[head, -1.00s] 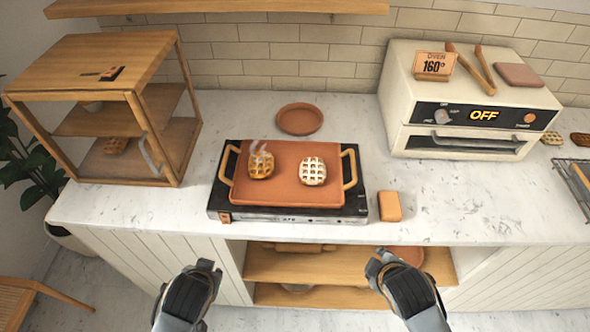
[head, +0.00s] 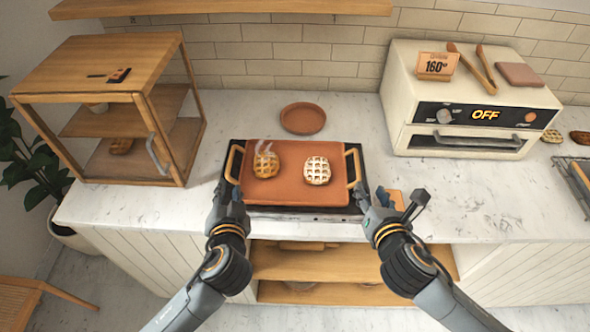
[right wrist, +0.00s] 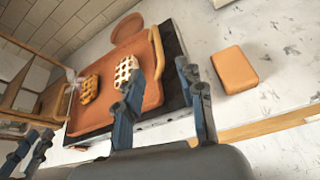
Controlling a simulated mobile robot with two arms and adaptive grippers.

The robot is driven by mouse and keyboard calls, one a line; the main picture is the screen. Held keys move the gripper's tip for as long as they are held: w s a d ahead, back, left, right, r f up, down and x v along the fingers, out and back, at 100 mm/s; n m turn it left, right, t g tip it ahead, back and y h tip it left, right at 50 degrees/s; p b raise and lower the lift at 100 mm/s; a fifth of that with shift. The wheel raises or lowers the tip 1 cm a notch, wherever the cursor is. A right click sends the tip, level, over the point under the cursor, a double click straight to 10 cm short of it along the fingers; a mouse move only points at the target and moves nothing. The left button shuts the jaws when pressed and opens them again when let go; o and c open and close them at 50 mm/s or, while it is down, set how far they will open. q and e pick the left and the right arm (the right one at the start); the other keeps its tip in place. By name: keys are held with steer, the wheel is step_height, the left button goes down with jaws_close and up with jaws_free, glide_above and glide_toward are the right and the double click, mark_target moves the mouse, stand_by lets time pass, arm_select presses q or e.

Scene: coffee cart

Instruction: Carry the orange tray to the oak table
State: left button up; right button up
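The orange tray (head: 290,187) lies flat on a black hot plate (head: 300,212) on the marble counter. It has a brass handle at each end and carries two waffles, a steaming browner one (head: 266,165) and a paler one (head: 317,170). My left gripper (head: 229,190) is just in front of the left handle, apart from it. My right gripper (head: 373,192) is in front of the right handle. In the right wrist view its fingers (right wrist: 160,85) are spread and empty, with the handle (right wrist: 157,50) beyond them. The left gripper (right wrist: 30,148) also looks open there. I cannot identify the oak table.
An orange block (head: 397,199) lies beside the hot plate, partly behind my right gripper. A round terracotta dish (head: 303,118) is behind the tray. A wooden cabinet (head: 110,110) stands left and a cream oven (head: 470,100) right. Bare counter lies between tray and oven.

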mark_target(231, 163)
arm_select(q)
steer(key=shift+d+r, duration=0.1)
steer(key=shift+r, duration=0.2)
arm_select(e)
steer(key=shift+r+n, duration=0.25)
steer(key=shift+n, duration=0.15)
arm_select(q)
steer(key=shift+w, duration=0.1)
